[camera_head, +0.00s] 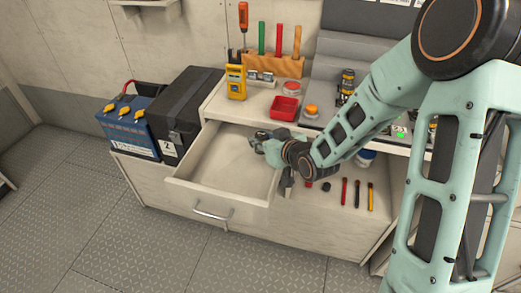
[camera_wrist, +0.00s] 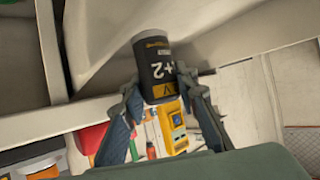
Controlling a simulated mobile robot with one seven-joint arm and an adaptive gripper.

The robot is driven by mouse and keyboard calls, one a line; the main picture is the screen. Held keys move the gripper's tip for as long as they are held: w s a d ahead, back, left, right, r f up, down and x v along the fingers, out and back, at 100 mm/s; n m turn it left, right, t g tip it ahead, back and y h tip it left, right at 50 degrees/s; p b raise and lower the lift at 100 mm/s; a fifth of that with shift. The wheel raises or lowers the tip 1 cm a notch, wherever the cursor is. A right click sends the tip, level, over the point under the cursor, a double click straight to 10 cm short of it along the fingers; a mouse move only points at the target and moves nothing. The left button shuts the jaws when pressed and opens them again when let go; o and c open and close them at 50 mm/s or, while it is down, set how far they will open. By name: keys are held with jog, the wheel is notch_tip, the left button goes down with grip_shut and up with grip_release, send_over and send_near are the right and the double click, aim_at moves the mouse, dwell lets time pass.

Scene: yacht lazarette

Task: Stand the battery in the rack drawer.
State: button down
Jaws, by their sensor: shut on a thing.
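My gripper (camera_wrist: 156,84) is shut on a battery (camera_wrist: 155,60), a dark cylinder with a grey end, white markings and a yellow-orange patch. The fingers press on both sides of it. In the head view my gripper (camera_head: 266,148) is over the right rear part of the open drawer (camera_head: 218,208), and the battery is hard to make out there. The drawer is pale, pulled well out, with a handle on its front. The visible part of its floor is bare; its right rear corner is hidden by my gripper. I cannot tell whether the battery touches the drawer.
On the counter behind stand a yellow meter (camera_head: 236,82), a red tray (camera_head: 284,108) and a wooden tool block (camera_head: 275,66). A blue battery box (camera_head: 130,130) and a black case (camera_head: 184,112) stand left of the drawer. Several small tools lie right of it.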

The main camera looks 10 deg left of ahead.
jog(key=shift+w+a+f+b, duration=0.15)
jog(key=shift+f+b, duration=0.6)
jog(key=shift+f, duration=0.95)
jog(key=shift+f, duration=0.15)
jog(key=c, duration=1.8)
grip_release()
jog(key=p+v, duration=0.2)
jog(key=v, duration=0.3)
jog(key=p+v, duration=0.2)
jog(key=v, duration=0.2)
jog(key=shift+r+p, duration=0.4)
jog(key=shift+r, duration=0.1)
